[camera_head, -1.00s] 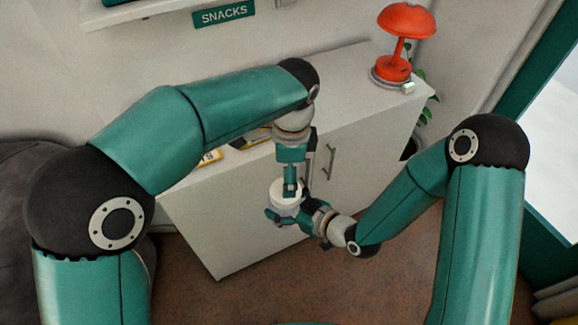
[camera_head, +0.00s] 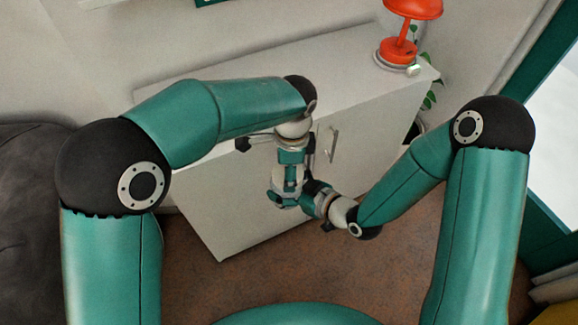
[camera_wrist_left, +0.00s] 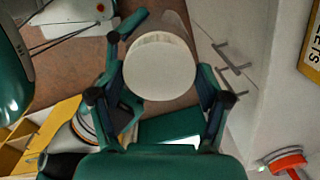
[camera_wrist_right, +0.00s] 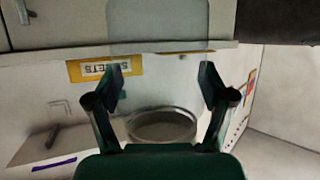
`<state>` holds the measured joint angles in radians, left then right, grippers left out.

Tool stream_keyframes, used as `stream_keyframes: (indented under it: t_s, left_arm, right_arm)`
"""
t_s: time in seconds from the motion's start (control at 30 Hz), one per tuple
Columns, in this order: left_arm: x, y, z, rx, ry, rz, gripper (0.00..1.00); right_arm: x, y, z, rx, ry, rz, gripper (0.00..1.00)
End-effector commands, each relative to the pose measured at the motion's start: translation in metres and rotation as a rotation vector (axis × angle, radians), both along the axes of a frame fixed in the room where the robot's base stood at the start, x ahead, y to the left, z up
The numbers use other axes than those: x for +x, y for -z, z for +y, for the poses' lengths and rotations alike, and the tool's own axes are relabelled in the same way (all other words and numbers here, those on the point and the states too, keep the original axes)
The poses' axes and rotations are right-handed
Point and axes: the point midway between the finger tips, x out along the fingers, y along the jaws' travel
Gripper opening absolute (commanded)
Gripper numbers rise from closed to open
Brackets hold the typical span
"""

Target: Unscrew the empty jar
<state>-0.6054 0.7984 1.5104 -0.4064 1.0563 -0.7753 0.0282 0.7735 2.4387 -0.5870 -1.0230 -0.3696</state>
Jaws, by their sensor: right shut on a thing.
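The jar's round white lid (camera_wrist_left: 160,66) faces my left wrist camera. My left gripper (camera_wrist_left: 160,84) comes down from above with its fingers on both sides of the lid, with little or no gap visible. In the head view my left gripper (camera_head: 291,182) covers most of the lid. My right gripper (camera_head: 284,198) comes from the right and is shut on the jar just below. In the right wrist view the clear, empty-looking jar (camera_wrist_right: 160,22) stands between the fingers of my right gripper (camera_wrist_right: 163,85). Its edges are hard to see.
A white cabinet (camera_head: 225,215) with a bar handle (camera_head: 334,145) stands close behind the grippers. A red lamp (camera_head: 398,50) stands on its top at the far right. Brown floor (camera_head: 400,270) lies open in front.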

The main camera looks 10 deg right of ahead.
Motion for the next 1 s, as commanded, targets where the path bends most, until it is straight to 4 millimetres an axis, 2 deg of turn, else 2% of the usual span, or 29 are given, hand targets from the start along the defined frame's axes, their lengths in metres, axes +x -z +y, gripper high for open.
stream_keyframes:
  t_s: [0.03,0.2,0.23,0.5,1.0]
  left_arm:
    - [0.0004,-0.0002,0.0000,0.000,0.000,-0.002,0.61]
    - [0.0007,-0.0002,0.0001,0.000,0.000,-0.002,0.33]
    - [0.0008,-0.0002,0.0001,0.000,0.000,-0.002,0.32]
    - [0.0012,-0.0003,0.0000,-0.010,-0.191,-0.011,0.31]
    - [0.0012,-0.0010,0.0023,-0.009,-0.186,-0.011,0.31]
  right_arm:
    - [0.0001,-0.0007,0.0001,0.001,0.000,-0.002,0.00]
    - [-0.0001,-0.0007,0.0003,0.001,-0.001,-0.002,0.00]
    - [-0.0001,-0.0007,0.0003,0.001,-0.001,-0.002,0.00]
    - [-0.0005,-0.0009,0.0006,0.001,-0.003,-0.003,0.00]
    - [-0.0004,-0.0005,0.0003,0.000,-0.001,-0.001,0.00]
